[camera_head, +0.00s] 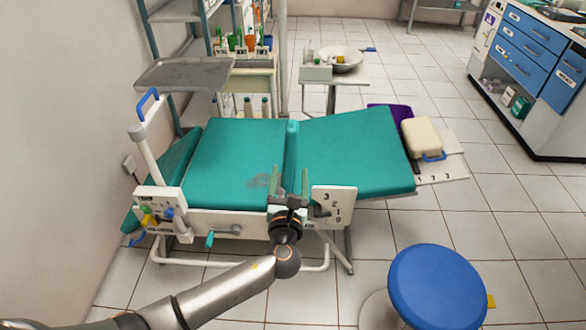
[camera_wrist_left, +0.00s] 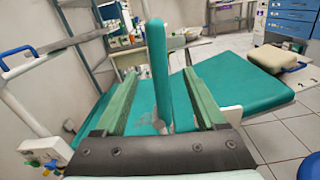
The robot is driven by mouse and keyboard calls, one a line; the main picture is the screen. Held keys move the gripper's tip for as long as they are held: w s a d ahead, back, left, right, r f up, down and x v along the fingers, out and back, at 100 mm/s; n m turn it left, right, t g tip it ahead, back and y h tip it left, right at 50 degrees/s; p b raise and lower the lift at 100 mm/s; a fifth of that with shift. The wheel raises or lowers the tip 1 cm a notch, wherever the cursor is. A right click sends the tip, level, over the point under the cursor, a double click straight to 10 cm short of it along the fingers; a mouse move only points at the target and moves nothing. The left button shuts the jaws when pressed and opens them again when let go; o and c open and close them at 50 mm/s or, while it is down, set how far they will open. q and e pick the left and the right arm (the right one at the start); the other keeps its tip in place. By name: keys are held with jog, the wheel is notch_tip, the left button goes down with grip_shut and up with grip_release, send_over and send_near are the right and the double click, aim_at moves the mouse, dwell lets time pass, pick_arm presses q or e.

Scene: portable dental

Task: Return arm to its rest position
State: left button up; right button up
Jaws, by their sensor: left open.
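My left gripper (camera_head: 289,183) is open and empty. It is over the near edge of the teal dental chair (camera_head: 230,150), by the upright divider pad (camera_head: 291,145) between the two cushions. In the left wrist view its two green fingers (camera_wrist_left: 160,100) stand wide apart, with the teal pad (camera_wrist_left: 157,60) seen between them. I cannot tell whether the fingers touch the chair. My left arm reaches in from the lower left. My right gripper is not in view.
A grey tray (camera_head: 185,74) stands over the chair's left end. A control unit (camera_head: 160,205) is at the near left. A blue stool (camera_head: 437,287) stands at the near right. A basin stand (camera_head: 335,70) is behind. Open floor (camera_head: 500,200) lies to the right.

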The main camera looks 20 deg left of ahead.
pick_arm(q)
jog(key=s+d+f+n+g+h+p, duration=0.1)
jog(key=s+f+n+g+h+p, duration=0.45)
jog(key=s+f+n, duration=0.95)
jog(key=s+a+n+g, duration=0.2)
jog(key=s+n, duration=1)
jog(key=n, duration=0.5)
jog(key=shift+s+n+g+h, duration=0.25)
jog(key=shift+n+g+h, duration=0.1)
jog(key=shift+h, duration=0.1)
